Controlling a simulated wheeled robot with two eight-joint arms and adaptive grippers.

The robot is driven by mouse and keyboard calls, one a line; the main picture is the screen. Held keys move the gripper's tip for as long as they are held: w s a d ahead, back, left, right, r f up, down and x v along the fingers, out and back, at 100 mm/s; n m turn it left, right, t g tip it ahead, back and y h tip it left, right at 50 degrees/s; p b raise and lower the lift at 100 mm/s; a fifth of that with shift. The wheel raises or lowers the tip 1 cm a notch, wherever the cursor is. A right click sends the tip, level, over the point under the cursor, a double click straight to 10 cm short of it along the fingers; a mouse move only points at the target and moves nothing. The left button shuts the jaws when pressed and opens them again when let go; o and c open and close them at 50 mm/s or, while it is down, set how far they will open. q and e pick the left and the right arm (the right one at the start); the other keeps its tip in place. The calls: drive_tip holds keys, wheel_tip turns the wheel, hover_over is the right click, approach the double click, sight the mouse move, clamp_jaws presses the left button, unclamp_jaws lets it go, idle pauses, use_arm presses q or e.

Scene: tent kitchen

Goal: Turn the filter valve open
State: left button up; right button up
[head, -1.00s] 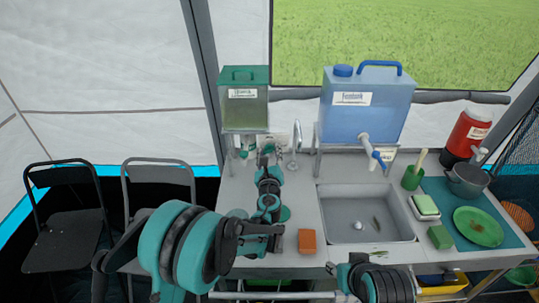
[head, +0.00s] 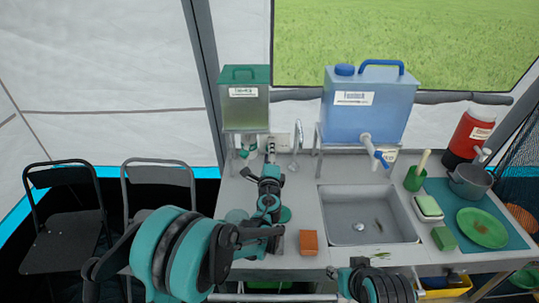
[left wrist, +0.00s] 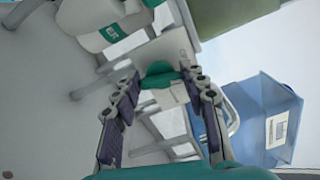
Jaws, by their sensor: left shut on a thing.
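The filter is a green-lidded tank (head: 246,108) on a stand at the left back of the counter; its tap hangs below it. My left gripper (head: 270,152) is just right of this tap in the head view. In the left wrist view my left gripper (left wrist: 163,84) has a finger on each side of a small green piece with a pale body, seemingly the filter valve (left wrist: 160,69). The gripper is shut on it. How far the valve is turned cannot be told. My right arm shows at the bottom of the head view, its gripper out of sight.
A blue water container (head: 368,105) with its own blue-handled tap stands right of the filter, above the sink (head: 368,228). A faucet (head: 296,140) stands between them. An orange sponge (head: 308,242) lies at the counter's front. Dishes stand at the right.

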use_arm(q)
drive_tip(key=shift+n, duration=1.3)
drive_tip(key=shift+f, duration=0.1)
drive_tip(key=o, duration=1.2)
drive_tip(key=shift+c, duration=0.2)
drive_tip(key=s, duration=1.2)
